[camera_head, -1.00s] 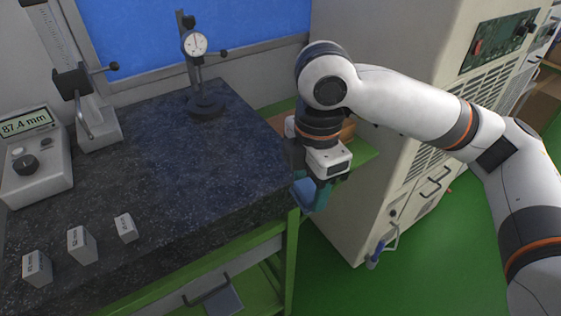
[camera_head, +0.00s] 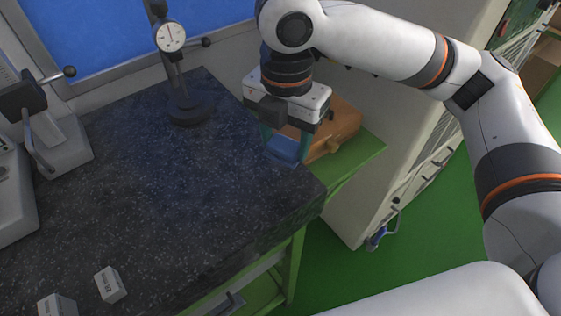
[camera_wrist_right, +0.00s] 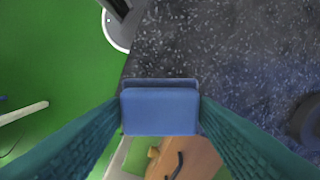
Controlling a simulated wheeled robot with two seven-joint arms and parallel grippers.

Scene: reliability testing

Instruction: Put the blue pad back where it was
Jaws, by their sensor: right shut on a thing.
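The blue pad (camera_head: 286,149) is between the teal fingers of my right gripper (camera_head: 284,146), at the right edge of the dark granite table (camera_head: 190,215) in the head view. In the right wrist view the blue pad (camera_wrist_right: 160,110) sits squarely between both fingers of my right gripper (camera_wrist_right: 160,112), which is shut on it. The granite edge passes beneath it there. I cannot tell whether the pad touches the surface. My left gripper is not in view.
A dial gauge stand (camera_head: 186,108) stands at the back of the granite. An orange-brown case (camera_head: 335,125) lies on a green shelf (camera_head: 355,160) right of it. White blocks (camera_head: 110,285) lie at front left. A beige cabinet (camera_head: 385,185) stands at the right. The granite's middle is clear.

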